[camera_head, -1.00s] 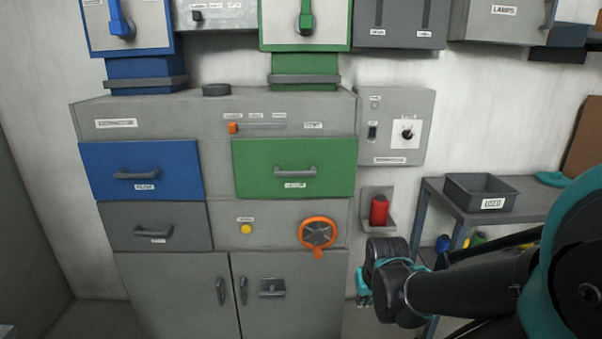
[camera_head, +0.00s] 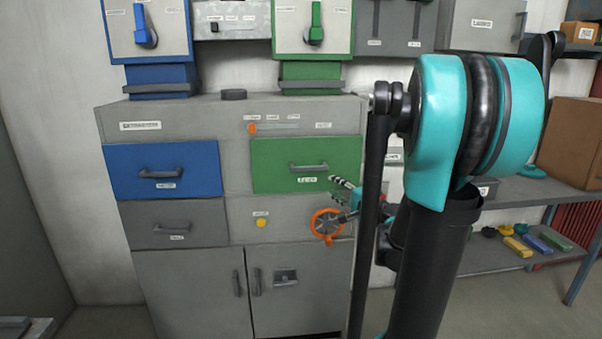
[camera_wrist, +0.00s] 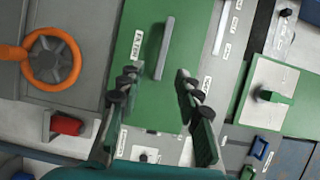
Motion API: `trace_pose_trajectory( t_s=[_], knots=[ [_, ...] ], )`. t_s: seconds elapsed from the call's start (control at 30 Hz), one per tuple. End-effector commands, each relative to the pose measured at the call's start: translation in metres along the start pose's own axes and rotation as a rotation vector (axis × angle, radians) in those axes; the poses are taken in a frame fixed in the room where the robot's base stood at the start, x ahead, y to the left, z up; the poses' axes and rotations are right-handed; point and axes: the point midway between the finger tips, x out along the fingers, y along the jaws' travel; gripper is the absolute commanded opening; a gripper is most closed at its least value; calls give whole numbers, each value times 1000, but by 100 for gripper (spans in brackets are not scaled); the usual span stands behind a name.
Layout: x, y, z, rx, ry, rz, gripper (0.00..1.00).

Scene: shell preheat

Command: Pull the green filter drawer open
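The green filter drawer (camera_head: 270,165) is at the upper right of the grey cabinet and looks shut, its front flush. Its grey bar handle (camera_head: 309,168) runs across the front. In the wrist view the green front (camera_wrist: 190,35) fills the middle, and the handle (camera_wrist: 165,45) appears as a near-upright bar. My gripper (camera_wrist: 157,73) is open and empty there, one finger to each side of the handle's lower end in the picture. I cannot tell how far the fingers are from the front. In the head view my gripper (camera_head: 345,183) is small, right of and below the handle.
An orange handwheel (camera_head: 326,225) sits just below the green drawer, close to my gripper. A blue drawer (camera_head: 195,175) and a grey drawer (camera_head: 192,225) are on the left. A shelf with a cardboard box (camera_head: 572,140) stands at the right.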

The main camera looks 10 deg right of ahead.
Motion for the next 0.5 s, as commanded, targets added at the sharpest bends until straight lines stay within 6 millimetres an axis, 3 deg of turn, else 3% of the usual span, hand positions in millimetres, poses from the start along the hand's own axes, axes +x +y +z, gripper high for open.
trace_pose_trajectory(
  t_s=[0.23,0.5],
  knots=[
    [14,-6,-9,30,17,-28,34],
    [64,-7,-9,28,15,-26,34]
  ],
)
